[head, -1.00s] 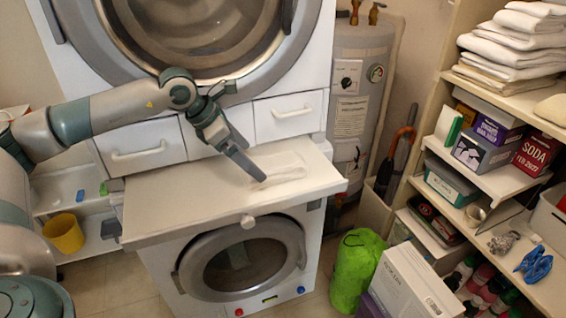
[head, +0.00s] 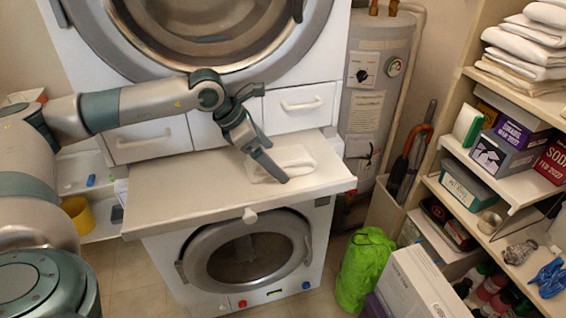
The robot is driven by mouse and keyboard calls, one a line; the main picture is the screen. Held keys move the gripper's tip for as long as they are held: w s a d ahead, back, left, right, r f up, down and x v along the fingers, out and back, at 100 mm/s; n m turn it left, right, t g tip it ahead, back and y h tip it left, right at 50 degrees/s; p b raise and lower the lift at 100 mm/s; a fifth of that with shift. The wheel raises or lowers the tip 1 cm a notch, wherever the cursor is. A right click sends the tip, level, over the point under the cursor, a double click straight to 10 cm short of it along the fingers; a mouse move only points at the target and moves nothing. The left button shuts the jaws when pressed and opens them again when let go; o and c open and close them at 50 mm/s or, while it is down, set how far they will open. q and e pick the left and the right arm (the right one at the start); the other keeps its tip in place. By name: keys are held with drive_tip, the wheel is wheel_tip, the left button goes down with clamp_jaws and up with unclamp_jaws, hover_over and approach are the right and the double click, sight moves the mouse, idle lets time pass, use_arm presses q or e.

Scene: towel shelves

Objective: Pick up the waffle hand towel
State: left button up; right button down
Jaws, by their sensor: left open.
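A white cloth, apparently the waffle hand towel (head: 304,158), lies folded flat on the pale pull-out shelf (head: 185,190) between the two stacked machines. Its weave is too small to make out. My left gripper (head: 276,172) reaches in from the left. Its fingers point down and to the right, and they overlap the towel in the head view. The gripper is open. I cannot tell whether the fingertips touch the towel. They hide part of its middle and front. My right gripper is not in view.
The front-loading machine above, with its drawers (head: 302,104), stands close behind the gripper. Shelves at the right hold folded white towels (head: 530,48) and boxes. A green bag (head: 365,262) and a white box (head: 420,285) stand on the floor. The shelf's left half is bare.

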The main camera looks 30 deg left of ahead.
use_arm(q)
drive_tip(key=shift+w+f, duration=0.15)
drive_tip(key=shift+f, duration=0.2)
drive_tip(key=shift+d+r, duration=0.1)
drive_tip(key=shift+d, duration=0.05)
drive_tip(key=c, duration=1.2)
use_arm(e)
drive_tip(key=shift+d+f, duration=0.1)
